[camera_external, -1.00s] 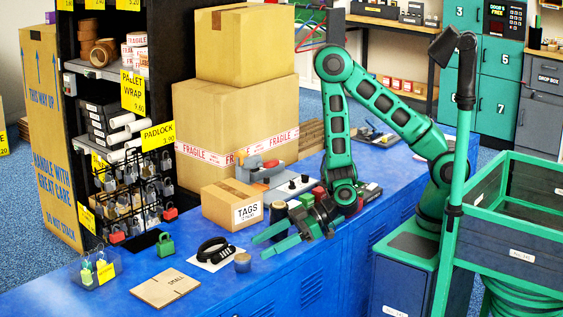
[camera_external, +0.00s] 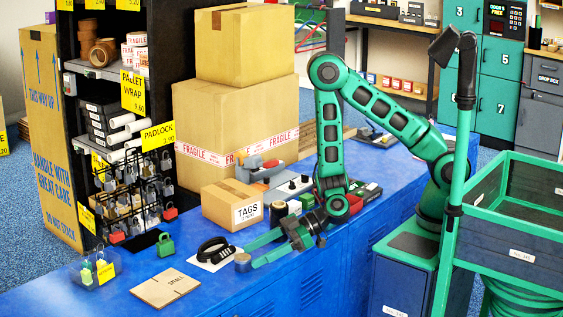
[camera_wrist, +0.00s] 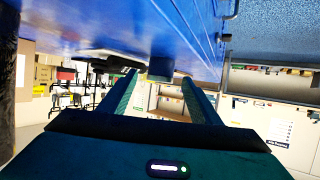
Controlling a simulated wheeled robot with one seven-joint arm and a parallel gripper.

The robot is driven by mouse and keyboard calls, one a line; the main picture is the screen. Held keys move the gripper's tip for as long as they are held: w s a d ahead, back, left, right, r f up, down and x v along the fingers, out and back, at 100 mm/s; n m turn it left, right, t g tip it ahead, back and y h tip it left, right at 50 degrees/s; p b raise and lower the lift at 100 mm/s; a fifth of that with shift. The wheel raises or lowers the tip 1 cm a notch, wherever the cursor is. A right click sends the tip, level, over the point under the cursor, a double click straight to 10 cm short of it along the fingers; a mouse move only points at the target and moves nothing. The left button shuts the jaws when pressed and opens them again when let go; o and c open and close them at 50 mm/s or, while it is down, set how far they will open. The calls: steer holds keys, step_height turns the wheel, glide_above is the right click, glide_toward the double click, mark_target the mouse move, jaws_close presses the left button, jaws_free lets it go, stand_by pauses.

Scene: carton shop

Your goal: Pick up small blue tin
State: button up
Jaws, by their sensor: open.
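The small blue tin (camera_external: 242,263), a short cylinder with a brownish top, stands on the blue counter near its front edge. My gripper (camera_external: 251,257) is open and low over the counter, its green fingers pointing left with their tips at the tin. In the wrist view, which looks upside down, the tin (camera_wrist: 161,69) appears dark between the tips of my gripper (camera_wrist: 160,78). A gap shows on each side of it. Whether the tips reach past the tin's sides is hard to tell.
A black coiled strap on a white card (camera_external: 213,252) lies just behind the tin. A flat carton (camera_external: 165,288) and green padlock (camera_external: 166,245) are further left. The tags box (camera_external: 232,204) and a dark cylinder (camera_external: 278,212) stand behind the gripper. The counter (camera_external: 215,295) in front is clear.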

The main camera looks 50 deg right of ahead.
mark_target(242, 256)
steer(key=shift+a, duration=0.1)
steer(key=shift+x, duration=2.45)
steer(key=c, duration=1.1)
steer(key=shift+r, duration=0.15)
